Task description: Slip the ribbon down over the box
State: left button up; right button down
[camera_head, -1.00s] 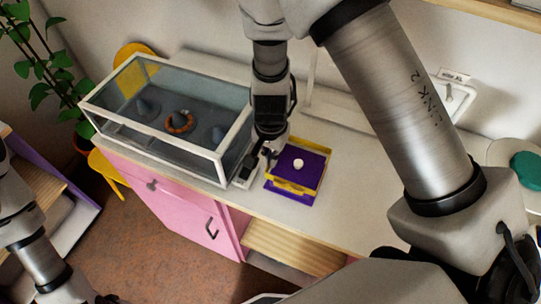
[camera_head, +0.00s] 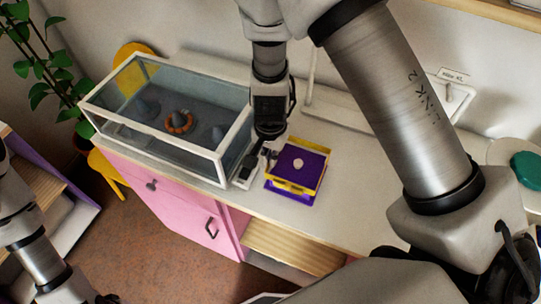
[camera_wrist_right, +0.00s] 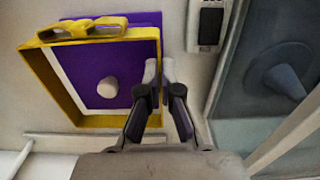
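The box (camera_head: 300,155) has a purple top with a pale round knob and sits on the white counter. The yellow ribbon (camera_head: 318,185) is a square band with a bow, around the box; it also shows in the wrist view (camera_wrist_right: 62,88), with a pale strip between it and the purple top. My right gripper (camera_head: 268,157) is at the band's left side in the head view. Its fingertips (camera_wrist_right: 159,72) are close together and appear to pinch the band's edge. The contact is partly hidden.
A glass case (camera_head: 165,115) with grey cones and an orange ring stands left of the box. A small device with a dark screen (camera_wrist_right: 209,22) lies between them. A teal round thing (camera_head: 526,165) is far right. The counter right of the box is clear.

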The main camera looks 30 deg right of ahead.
jog(key=shift+f, duration=0.2)
dwell(0.6)
jog(key=c, duration=1.2)
grip_release()
jog(key=shift+c, duration=0.2)
jog(key=shift+o, duration=0.3)
jog(key=o, duration=0.3)
jog(key=shift+o, duration=0.2)
jog(key=shift+r, duration=0.1)
notch_tip(320, 180, up, 8)
jog(key=p, duration=0.7)
jog(key=shift+p, duration=0.3)
